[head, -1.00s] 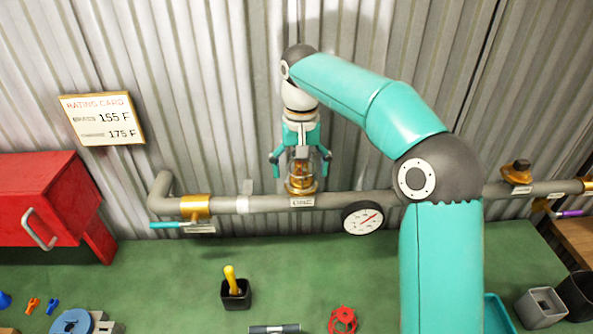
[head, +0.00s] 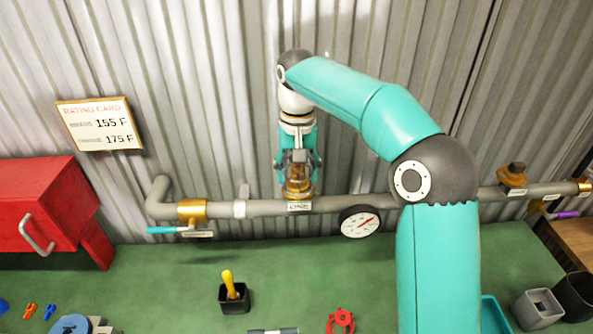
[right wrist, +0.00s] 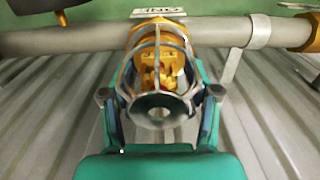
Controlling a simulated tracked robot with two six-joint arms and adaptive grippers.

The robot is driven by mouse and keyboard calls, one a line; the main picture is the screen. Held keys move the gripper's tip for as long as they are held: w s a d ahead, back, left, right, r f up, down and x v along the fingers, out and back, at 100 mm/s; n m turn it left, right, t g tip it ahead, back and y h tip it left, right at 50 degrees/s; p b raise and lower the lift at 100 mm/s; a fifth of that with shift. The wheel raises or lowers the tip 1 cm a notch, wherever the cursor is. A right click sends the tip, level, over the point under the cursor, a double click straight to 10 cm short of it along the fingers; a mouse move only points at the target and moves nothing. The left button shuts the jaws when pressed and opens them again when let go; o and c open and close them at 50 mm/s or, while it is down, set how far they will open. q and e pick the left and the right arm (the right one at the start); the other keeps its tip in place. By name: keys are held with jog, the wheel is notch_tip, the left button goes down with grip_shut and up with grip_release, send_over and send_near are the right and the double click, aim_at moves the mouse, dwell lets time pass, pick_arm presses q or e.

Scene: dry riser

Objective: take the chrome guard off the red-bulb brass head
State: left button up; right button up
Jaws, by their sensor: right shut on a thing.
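The brass head (head: 299,189) stands upright on the grey pipe above the label that appears to read "ONE". In the right wrist view the brass head (right wrist: 158,70) sits inside the chrome guard (right wrist: 160,104), a cage of thin bars with a ring at its near end. My right gripper (head: 298,160) comes down from above and is shut on the guard, with one finger on each side; it also shows in the right wrist view (right wrist: 160,98). The guard is still around the head. My left gripper is not in view.
The grey pipe (head: 265,208) runs along the corrugated wall with a round gauge (head: 360,222) and a second brass fitting (head: 512,178). A red cabinet (head: 40,205) stands at left. The green bench holds a black cup (head: 235,299) and a red handwheel (head: 341,321).

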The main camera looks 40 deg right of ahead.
jog(key=shift+r+p, duration=0.3)
jog(key=shift+r, duration=0.15)
jog(key=shift+c, duration=1.3)
jog(key=shift+s+a+r+p, duration=0.1)
jog(key=shift+s+r+p, duration=0.05)
jog(key=shift+r+p, duration=0.7)
jog(key=shift+r, duration=0.3)
jog(key=shift+r, duration=0.2)
jog(key=shift+r+p, duration=0.3)
jog(key=shift+r, duration=0.6)
jog(key=shift+r, duration=0.1)
jog(key=shift+r, duration=1.3)
jog(key=shift+r, duration=0.1)
